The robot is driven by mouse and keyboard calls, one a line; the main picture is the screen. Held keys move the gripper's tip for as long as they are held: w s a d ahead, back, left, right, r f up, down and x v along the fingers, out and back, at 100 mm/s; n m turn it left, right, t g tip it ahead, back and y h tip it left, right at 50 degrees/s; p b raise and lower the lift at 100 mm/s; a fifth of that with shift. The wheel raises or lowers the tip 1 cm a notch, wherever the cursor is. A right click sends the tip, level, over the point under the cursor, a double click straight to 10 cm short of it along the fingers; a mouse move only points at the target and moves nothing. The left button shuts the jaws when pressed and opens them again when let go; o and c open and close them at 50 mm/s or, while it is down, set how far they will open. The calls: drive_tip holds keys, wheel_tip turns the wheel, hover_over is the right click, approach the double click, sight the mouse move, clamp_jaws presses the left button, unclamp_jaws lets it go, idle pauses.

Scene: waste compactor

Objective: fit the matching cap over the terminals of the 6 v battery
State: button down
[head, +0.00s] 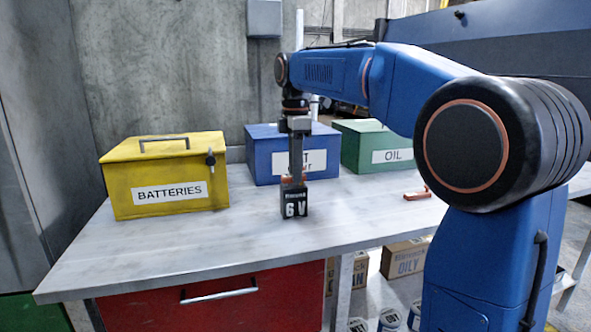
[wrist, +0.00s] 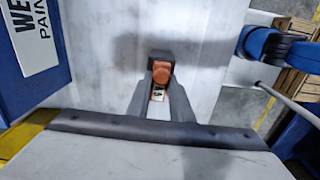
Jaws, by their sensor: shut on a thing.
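The 6 V battery (head: 294,201) is a small dark block with a white "6V" label, standing upright on the grey workbench. My gripper (head: 294,178) points down right over the battery's top. It is shut on an orange cap (wrist: 162,74), held between the two dark fingers. In the wrist view the battery's dark top (wrist: 159,57) shows just past the cap. I cannot tell whether the cap touches or sits on the terminals, which are hidden. A second small orange-red piece (head: 417,194) lies on the bench to the right.
The bench front is clear.

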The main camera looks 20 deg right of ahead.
drive_tip(key=shift+f, duration=0.5)
idle(0.8)
drive_tip(key=c, duration=1)
unclamp_jaws()
drive_tip(key=shift+r, duration=0.1)
drive_tip(key=shift+r, duration=3.4)
drive_tip(key=s+d+f+m+t, duration=0.1)
drive_tip(key=s+d+f+m, duration=0.1)
drive_tip(key=s+f+m, duration=0.4)
drive_tip(key=s+d+f+m+t, duration=0.2)
drive_tip(key=s+f+m, duration=0.3)
drive_tip(key=s+f, duration=0.8)
drive_tip(key=s+d+f+m+t, duration=0.1)
drive_tip(key=s+f+m, duration=0.5)
drive_tip(key=s, duration=0.8)
drive_tip(key=shift+s+d+f+m+t, duration=0.15)
drive_tip(key=shift+d+f, duration=0.1)
drive_tip(key=shift+f, duration=0.35)
drive_tip(key=shift+d+f+m+t, duration=0.1)
drive_tip(key=shift+d+f, duration=0.1)
drive_tip(key=shift+f, duration=0.45)
drive_tip(key=shift+s+d+f+m+t, duration=0.15)
drive_tip(key=shift+d+f, duration=0.1)
drive_tip(key=shift+f, duration=0.35)
